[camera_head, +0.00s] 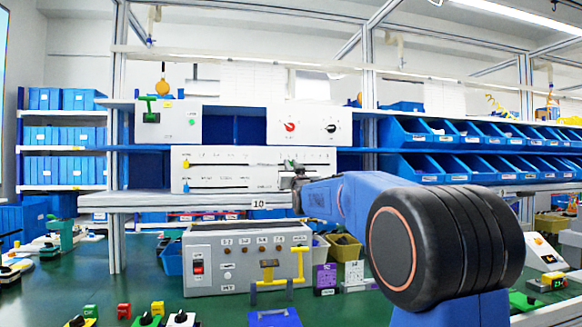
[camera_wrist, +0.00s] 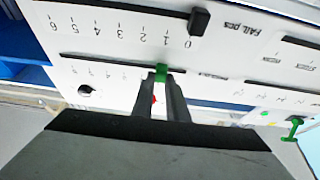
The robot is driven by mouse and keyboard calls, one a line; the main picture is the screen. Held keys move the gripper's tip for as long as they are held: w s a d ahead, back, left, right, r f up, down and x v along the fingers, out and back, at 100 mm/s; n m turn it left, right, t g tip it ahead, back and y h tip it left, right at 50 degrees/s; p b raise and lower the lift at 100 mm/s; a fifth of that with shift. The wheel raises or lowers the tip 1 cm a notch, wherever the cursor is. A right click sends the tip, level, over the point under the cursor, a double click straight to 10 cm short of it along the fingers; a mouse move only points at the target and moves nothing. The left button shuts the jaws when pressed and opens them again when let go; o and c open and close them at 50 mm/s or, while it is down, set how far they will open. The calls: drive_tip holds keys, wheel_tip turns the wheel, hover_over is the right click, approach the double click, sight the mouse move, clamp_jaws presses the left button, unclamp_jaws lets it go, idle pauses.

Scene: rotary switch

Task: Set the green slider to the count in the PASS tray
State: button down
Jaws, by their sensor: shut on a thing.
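A white slider panel (camera_head: 215,181) stands on the shelf in the head view. My gripper (camera_head: 291,178) is at its right end there. In the wrist view my gripper (camera_wrist: 161,75) is shut on the small green slider (camera_wrist: 160,72), which sits in a long slot. The numbers beside this slot are small, and my fingers cover part of them, so I cannot read the slider's setting. I cannot tell which tray is the PASS tray; no such label is legible.
A black slider (camera_wrist: 199,21) sits near 0 on the neighbouring scale marked FAIL pcs. Above the panel are a box with a red knob (camera_head: 290,127) and a box with a green handle (camera_head: 148,105). A grey control box (camera_head: 210,251) stands below on the green table.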

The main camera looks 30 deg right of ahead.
drive_tip(key=c, duration=1.7)
unclamp_jaws()
drive_tip(key=shift+d, duration=0.1)
drive_tip(key=v, duration=1.7)
drive_tip(key=shift+s+f, duration=0.1)
drive_tip(key=shift+s, duration=0.1)
drive_tip(key=s+a+f+n+g+y, duration=0.15)
drive_tip(key=s+a+f+g, duration=0.35)
drive_tip(key=f, duration=0.6)
drive_tip(key=s+a+f+g+y, duration=0.3)
drive_tip(key=s+a+f, duration=0.35)
drive_tip(key=f, duration=0.45)
drive_tip(key=s+a+f+g, duration=0.2)
drive_tip(key=s+f+g, duration=0.1)
drive_tip(key=s+f, duration=0.3)
drive_tip(key=s+a+f+n+g+y, duration=0.1)
drive_tip(key=s+a+f+g, duration=0.1)
drive_tip(key=s+f, duration=0.5)
drive_tip(key=s+a+f+g, duration=0.2)
drive_tip(key=s+f, duration=0.5)
drive_tip(key=s, duration=0.5)
drive_tip(key=shift+s+a+n+g+y, duration=0.2)
drive_tip(key=shift+n+g+y, duration=0.15)
drive_tip(key=shift+g, duration=0.55)
